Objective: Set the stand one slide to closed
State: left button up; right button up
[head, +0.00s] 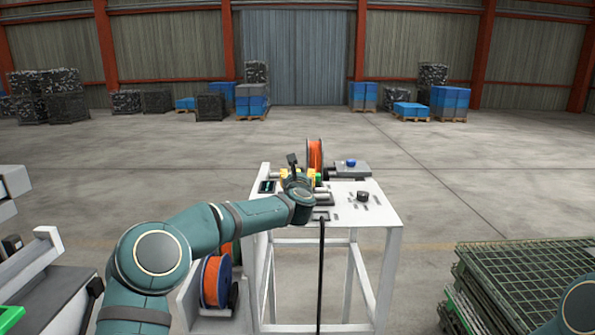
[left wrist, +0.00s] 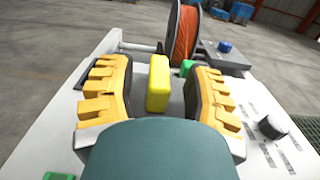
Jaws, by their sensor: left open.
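The white stand (head: 380,212) is ahead of me in the head view, its top also showing in the left wrist view (left wrist: 52,120). My left gripper (head: 299,175) is over the stand's top. In the left wrist view its yellow-padded fingers (left wrist: 158,72) are open, with a yellow block (left wrist: 158,83) between and slightly beyond them; gaps show on both sides. A small green part (left wrist: 187,67) lies behind the block to the right. I cannot tell which part is the slide or how it is set. My right gripper is out of view.
An orange spool (head: 315,154) stands at the stand's back, beside a grey box with a blue knob (head: 351,163). A black knob (head: 363,196) is on the right of the top. Another orange spool (head: 215,282) is low left. Green mesh crates (head: 520,275) are at right.

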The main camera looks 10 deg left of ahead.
pick_arm(q)
jog(key=shift+w+a, duration=0.15)
jog(key=shift+w, duration=0.6)
jog(key=shift+c, duration=0.4)
grip_shut()
